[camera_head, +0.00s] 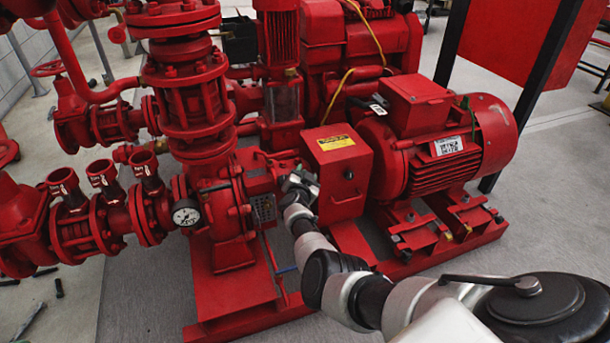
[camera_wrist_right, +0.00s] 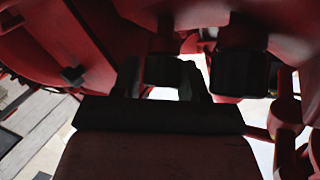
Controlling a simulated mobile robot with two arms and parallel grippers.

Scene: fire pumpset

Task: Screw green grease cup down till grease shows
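My right arm reaches in from the lower right of the head view, and its gripper (camera_head: 298,183) is at the pump, left of the red box with a yellow label. In the right wrist view the two dark fingers (camera_wrist_right: 162,82) point up on either side of a dark, short cylinder (camera_wrist_right: 163,70). Whether they press on it is too dark to tell. A second dark cylinder (camera_wrist_right: 240,72) hangs just to the right. No green shows on either cylinder here, so I cannot tell which is the grease cup. No grease is visible. My left gripper is out of view.
The red box (camera_head: 338,170) and red motor (camera_head: 440,150) stand right of my right gripper. A pressure gauge (camera_head: 186,213) and red flanged pipes (camera_head: 185,95) are to the left. The red base frame (camera_head: 240,310) lies below. Grey floor (camera_head: 540,190) is open at right.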

